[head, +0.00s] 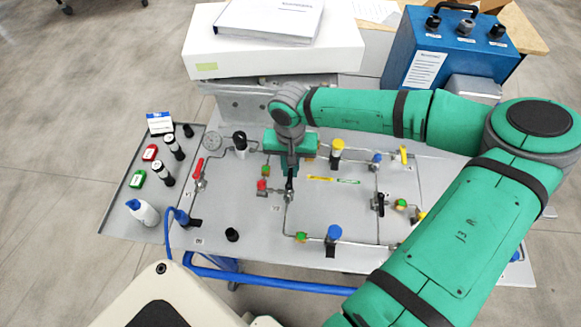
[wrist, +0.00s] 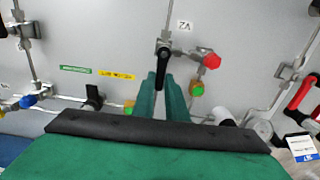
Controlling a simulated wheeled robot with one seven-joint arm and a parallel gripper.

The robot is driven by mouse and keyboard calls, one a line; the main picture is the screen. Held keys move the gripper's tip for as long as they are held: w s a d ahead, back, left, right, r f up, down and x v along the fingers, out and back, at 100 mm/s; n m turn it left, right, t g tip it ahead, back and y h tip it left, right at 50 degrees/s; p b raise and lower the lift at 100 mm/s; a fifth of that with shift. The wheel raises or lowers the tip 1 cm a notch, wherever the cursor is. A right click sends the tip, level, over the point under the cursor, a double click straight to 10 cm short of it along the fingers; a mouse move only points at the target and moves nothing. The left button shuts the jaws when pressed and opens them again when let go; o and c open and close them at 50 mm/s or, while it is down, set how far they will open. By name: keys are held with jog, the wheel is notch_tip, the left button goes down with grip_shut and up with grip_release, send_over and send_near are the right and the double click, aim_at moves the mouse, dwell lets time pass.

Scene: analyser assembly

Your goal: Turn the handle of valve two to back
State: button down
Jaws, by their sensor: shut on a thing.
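Valve two has a black lever handle (wrist: 162,66) and sits beside a printed V2 label (wrist: 184,26) in the wrist view. My gripper (wrist: 161,82) has its two green fingers on either side of the handle, shut on it. The handle runs from its pivot toward my gripper in that view. In the head view the handle (head: 290,184) shows just below my gripper (head: 289,170), and it points toward the back of the panel. My gripper hides the handle's far end there.
A red knob (wrist: 210,61) and a green-and-orange fitting (wrist: 196,88) sit close beside the valve. A side tray (head: 127,190) holds bottles. A blue box (head: 440,55) stands at the back right.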

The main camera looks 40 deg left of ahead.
aim_at(289, 173)
jog(key=shift+a, duration=0.15)
jog(key=c, duration=1.8)
grip_release()
jog(key=shift+o, duration=0.2)
jog(key=shift+r, duration=0.1)
notch_tip(289, 173, up, 11)
jog(key=shift+s+f, duration=0.1)
jog(key=shift+f, duration=0.1)
